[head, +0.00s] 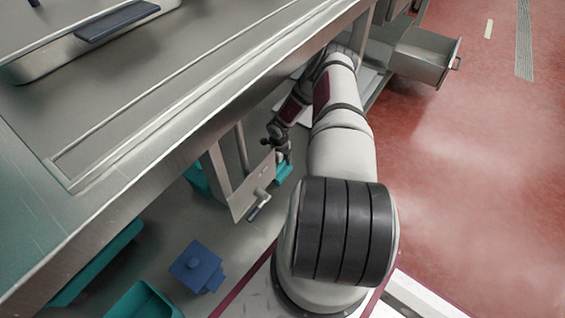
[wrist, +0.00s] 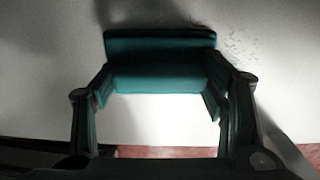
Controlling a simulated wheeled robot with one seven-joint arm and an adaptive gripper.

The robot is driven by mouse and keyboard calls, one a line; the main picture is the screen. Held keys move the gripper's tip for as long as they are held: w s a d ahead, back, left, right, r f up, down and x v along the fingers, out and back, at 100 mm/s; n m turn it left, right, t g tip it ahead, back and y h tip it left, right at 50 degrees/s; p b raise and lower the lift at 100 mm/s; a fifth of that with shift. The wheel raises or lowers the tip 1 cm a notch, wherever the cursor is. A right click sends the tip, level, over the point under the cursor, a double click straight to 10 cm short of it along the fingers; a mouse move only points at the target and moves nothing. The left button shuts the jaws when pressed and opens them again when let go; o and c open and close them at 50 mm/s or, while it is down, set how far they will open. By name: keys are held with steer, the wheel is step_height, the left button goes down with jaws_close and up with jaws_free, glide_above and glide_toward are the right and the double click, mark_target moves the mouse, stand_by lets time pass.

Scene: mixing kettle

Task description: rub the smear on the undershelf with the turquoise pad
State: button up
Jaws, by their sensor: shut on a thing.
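My gripper (wrist: 160,88) is shut on the turquoise pad (wrist: 160,48), with one finger at each side of its narrower grip part. The pad's wide end faces a pale grey surface, which looks like the undershelf (wrist: 50,90). I cannot tell whether the pad touches it. A faint speckled patch (wrist: 236,42), perhaps the smear, lies just right of the pad's far end. In the head view my gripper (head: 280,152) is low beside the bench, and the pad (head: 284,172) shows partly behind a metal plate. The smear cannot be made out there.
The steel bench top (head: 210,70) overhangs my arm. A metal plate with a handle (head: 249,190) stands close to my gripper. A blue block-shaped container (head: 197,267) and a turquoise bin (head: 145,301) are at lower left. An open drawer (head: 422,57) juts out beyond. The red floor (head: 470,170) is clear.

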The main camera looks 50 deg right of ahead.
mark_target(285, 161)
steer(key=shift+s+a+p, duration=0.2)
steer(key=shift+a+p, duration=0.85)
steer(key=shift+a, duration=1)
steer(key=shift+f+b, duration=0.15)
steer(key=shift+b, duration=0.25)
steer(key=shift+d, duration=0.1)
steer(key=shift+d+b, duration=1.05)
steer(key=shift+b, duration=0.1)
steer(key=shift+w+d+r+b, duration=0.2)
steer(key=shift+d+b, duration=0.65)
steer(key=shift+d, duration=0.5)
steer(key=shift+w+d+r+b, duration=0.15)
steer(key=shift+d+b, duration=0.65)
steer(key=shift+d, duration=0.55)
steer(key=shift+w+d+f+b, duration=0.1)
steer(key=shift+d+f+b, duration=0.05)
steer(key=shift+d+b, duration=0.6)
steer(key=shift+d+f+b, duration=0.15)
steer(key=shift+d+b, duration=0.25)
steer(key=shift+d, duration=0.55)
steer(key=shift+d+b, duration=0.45)
steer(key=shift+d, duration=0.65)
steer(key=shift+w+d+r, duration=0.15)
steer(key=shift+d, duration=0.85)
